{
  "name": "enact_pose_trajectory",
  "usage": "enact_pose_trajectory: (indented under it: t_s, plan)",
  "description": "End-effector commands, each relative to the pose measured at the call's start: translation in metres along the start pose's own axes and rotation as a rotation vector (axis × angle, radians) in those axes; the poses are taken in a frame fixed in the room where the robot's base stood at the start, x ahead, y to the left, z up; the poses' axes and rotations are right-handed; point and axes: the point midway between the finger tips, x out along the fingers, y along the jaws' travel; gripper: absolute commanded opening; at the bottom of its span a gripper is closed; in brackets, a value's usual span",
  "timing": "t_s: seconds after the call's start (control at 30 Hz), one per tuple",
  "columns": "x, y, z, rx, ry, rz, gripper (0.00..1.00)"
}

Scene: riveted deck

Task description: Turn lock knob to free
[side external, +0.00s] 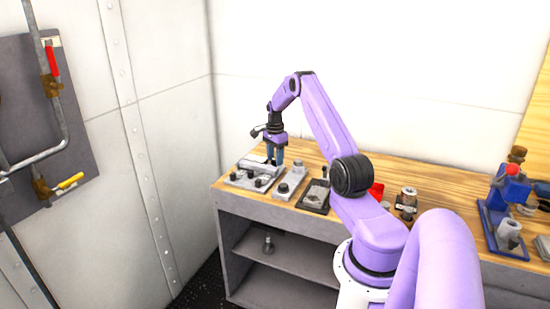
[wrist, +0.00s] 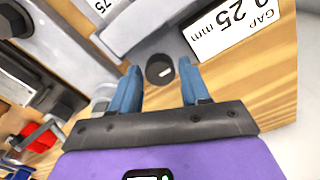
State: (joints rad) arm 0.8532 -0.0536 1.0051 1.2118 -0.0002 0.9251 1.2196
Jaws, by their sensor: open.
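A dark round knob (wrist: 159,70) with a short white mark shows in the wrist view, on a grey metal part just ahead of my fingertips. I take it for the lock knob. My gripper (wrist: 160,84) is open, with one blue finger on either side of the knob's near edge. I cannot tell whether the fingers touch it. In the side external view my gripper (side external: 274,162) points down at the left end of the bench, over a grey fixture (side external: 240,181) with dark knobs. Which knob lies under my fingers is unclear there.
A white label (wrist: 233,28) reading "GAP 0.25 mm" lies right of the knob. A second grey block (side external: 290,184) and a dark plate (side external: 314,197) stand close by on the wooden bench. A blue device (side external: 505,210) stands farther right. Pipes with valves (side external: 50,85) are on the left wall.

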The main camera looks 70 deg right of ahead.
Motion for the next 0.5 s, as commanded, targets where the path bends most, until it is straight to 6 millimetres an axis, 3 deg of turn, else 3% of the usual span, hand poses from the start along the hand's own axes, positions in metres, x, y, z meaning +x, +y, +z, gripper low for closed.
enact_pose_trajectory:
  t_s: [0.27, 0.3, 0.4, 0.43, 0.5]
  plan:
    - [0.0019, -0.0001, 0.0001, 0.000, 0.000, -0.001, 0.46]
    - [0.0019, -0.0002, 0.0001, 0.000, 0.000, -0.001, 0.43]
    - [0.0018, -0.0002, 0.0001, 0.000, 0.000, -0.001, 0.10]
    - [0.0017, -0.0002, 0.0001, 0.000, 0.000, -0.001, 0.04]
    - [0.0017, -0.0002, 0.0001, 0.000, 0.000, -0.001, 0.05]
